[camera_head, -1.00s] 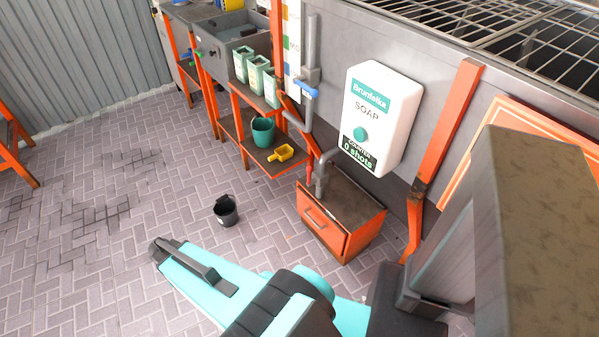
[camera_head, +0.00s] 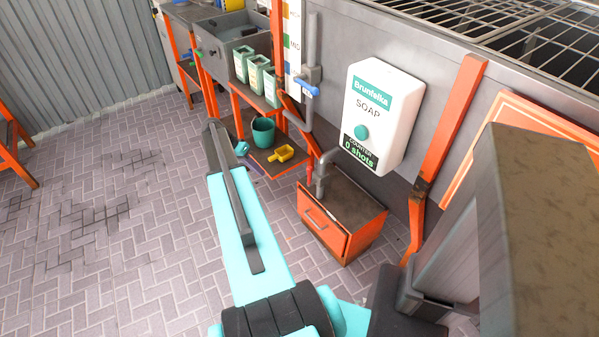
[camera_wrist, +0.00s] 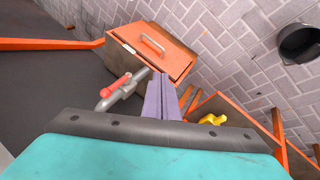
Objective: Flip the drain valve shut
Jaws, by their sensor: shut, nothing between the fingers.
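A red lever (camera_wrist: 117,86) lies along a grey pipe (camera_wrist: 132,83) in the wrist view, left of my fingers, roughly in line with the pipe. In the head view a red part (camera_head: 309,172) shows beside the low bent grey pipe (camera_head: 322,178). A blue-handled valve (camera_head: 307,89) sits higher on the upright grey pipe. The frames do not label which is the drain valve. My gripper (camera_wrist: 160,78) is shut and empty, with purple fingers to the right of the red lever and apart from it in the picture. In the head view my arm partly hides the gripper.
An orange cabinet (camera_head: 340,215) stands under the bent pipe. A low shelf holds a green bucket (camera_head: 263,131) and a yellow scoop (camera_head: 281,153). A soap dispenser (camera_head: 382,115) hangs above. A black bucket (camera_wrist: 300,43) stands on the floor. The brick floor at left is clear.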

